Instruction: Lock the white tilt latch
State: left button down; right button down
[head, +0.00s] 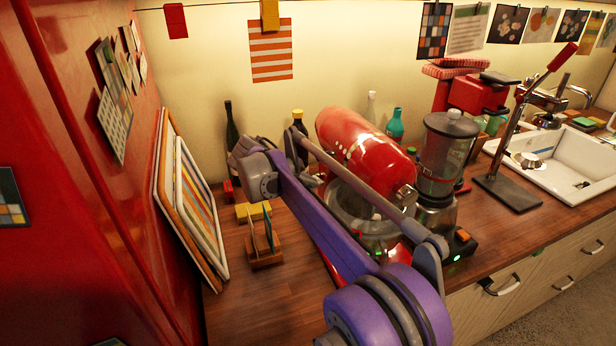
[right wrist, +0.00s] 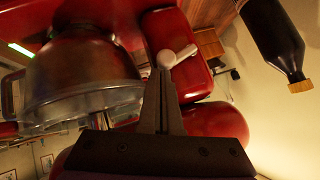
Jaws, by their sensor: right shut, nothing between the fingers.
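The red stand mixer (head: 352,140) stands on the wooden counter, with its bowl (head: 345,205) below the head. In the right wrist view, the white tilt latch (right wrist: 183,54) is a small lever with a round knob on the red mixer body (right wrist: 178,28). My right gripper (right wrist: 164,76) is shut and empty. Its fingertips are at the knob end of the latch, touching or almost touching it; I cannot tell which. In the head view, my right arm crosses in front of the mixer and its wrist is at the mixer's left side. The latch is hidden there. My left gripper is not seen.
A dark bottle (head: 232,128) stands behind my wrist, and a bottle also shows in the right wrist view (right wrist: 272,35). A blender (head: 447,150) stands right of the mixer. A small wooden rack (head: 265,260) and leaning boards (head: 190,200) are at left.

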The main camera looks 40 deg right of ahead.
jog(key=shift+s+a+f+m+t+h, duration=0.1)
jog(key=shift+s+f+m+t+h, duration=0.25)
jog(key=shift+f+t, duration=0.35)
jog(key=shift+w+r, duration=0.1)
jog(key=shift+w, duration=0.05)
jog(key=shift+w+d+r+p, duration=0.25)
jog(key=shift+w+p, duration=0.2)
jog(key=shift+w, duration=0.15)
jog(key=shift+s+r, duration=0.1)
